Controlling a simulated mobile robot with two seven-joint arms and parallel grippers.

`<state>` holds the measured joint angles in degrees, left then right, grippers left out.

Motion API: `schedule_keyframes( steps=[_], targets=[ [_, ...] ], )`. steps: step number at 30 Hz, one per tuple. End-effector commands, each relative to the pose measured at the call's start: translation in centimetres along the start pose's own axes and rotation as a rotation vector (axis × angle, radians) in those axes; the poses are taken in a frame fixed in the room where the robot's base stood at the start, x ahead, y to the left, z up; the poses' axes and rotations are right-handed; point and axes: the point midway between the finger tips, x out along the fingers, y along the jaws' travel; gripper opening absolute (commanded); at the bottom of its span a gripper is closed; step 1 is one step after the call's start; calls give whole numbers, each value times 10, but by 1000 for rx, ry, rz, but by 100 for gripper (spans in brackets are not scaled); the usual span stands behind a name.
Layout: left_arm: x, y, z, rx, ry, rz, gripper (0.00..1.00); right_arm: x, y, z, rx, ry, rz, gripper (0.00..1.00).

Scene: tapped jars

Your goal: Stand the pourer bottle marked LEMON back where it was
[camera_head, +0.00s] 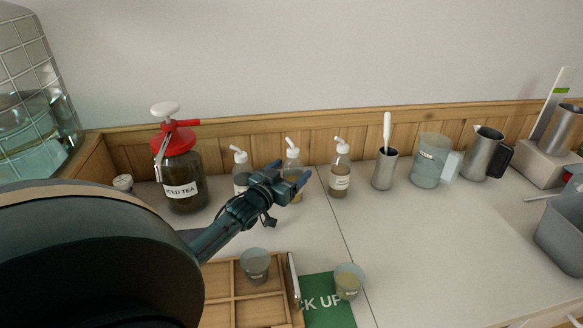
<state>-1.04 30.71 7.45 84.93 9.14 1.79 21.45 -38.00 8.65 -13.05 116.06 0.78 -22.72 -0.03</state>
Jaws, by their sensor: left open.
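Three clear pourer bottles with white tops stand upright in a row along the back of the counter: a left one (240,163), a middle one (292,157) and a right one (340,174). Their label text is too small to read, so I cannot tell which is LEMON. My left gripper (300,185) is open in front of the middle bottle and hides much of its body. I cannot tell whether its fingers are around the bottle or touch it. My left forearm partly covers the left bottle. My right gripper is not in view.
An ICED TEA jar (184,178) with a red lid stands at back left. A wooden divided tray (232,312) holds a cup (255,265); another cup (348,281) stands on a green mat (325,311). A metal holder (384,169), measuring jug (428,160) and steel pitcher (483,153) stand right. The right-centre counter is clear.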

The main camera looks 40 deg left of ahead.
Motion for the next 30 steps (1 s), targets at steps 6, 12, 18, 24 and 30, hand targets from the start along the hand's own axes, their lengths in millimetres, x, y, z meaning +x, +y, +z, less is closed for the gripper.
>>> schedule_keyframes(
  steps=[6, 12, 18, 24, 30],
  targets=[
    [-10, 0, -2, -1, 0, 0, 76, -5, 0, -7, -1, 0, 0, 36],
    [-17, 0, -1, -1, 0, 0, 76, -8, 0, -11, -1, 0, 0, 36],
    [-25, 0, -1, -1, 0, 0, 76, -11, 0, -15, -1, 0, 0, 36],
    [-33, 0, -1, -1, 0, 0, 76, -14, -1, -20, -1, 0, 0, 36],
    [-41, 0, 0, -1, 1, 0, 76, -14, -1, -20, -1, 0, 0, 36]
  ],
)
